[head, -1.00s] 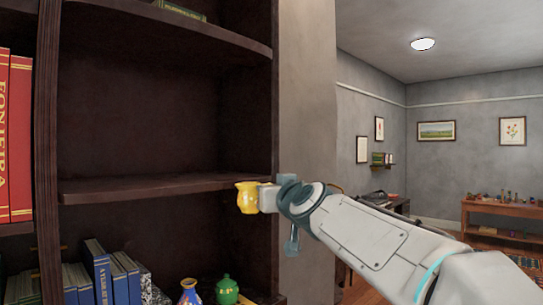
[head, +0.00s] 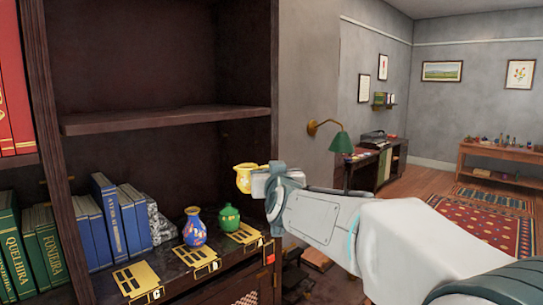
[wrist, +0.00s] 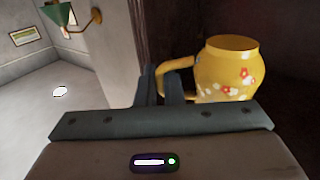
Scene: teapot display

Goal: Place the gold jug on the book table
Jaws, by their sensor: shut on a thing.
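The gold jug (head: 244,177), yellow with red and white flowers, is in front of the dark bookcase, above the lower shelf's right end in the head view. It also shows large in the wrist view (wrist: 228,75), upright, with its handle towards my fingers. My gripper (head: 259,178) is shut on the jug's handle; the fingers also show in the wrist view (wrist: 166,85). The jug hangs clear of any surface I can see. I cannot tell which piece is the book table; a dark desk (head: 398,160) and a wooden table (head: 510,158) stand beyond to the right.
The lower shelf holds a blue vase (head: 194,228), a green pot (head: 229,217), yellow cards and blue books (head: 118,220). An empty shelf (head: 160,119) is above. The bookcase's side and a green lamp (head: 341,141) are near my arm. Patterned rugs (head: 480,225) cover the floor at right.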

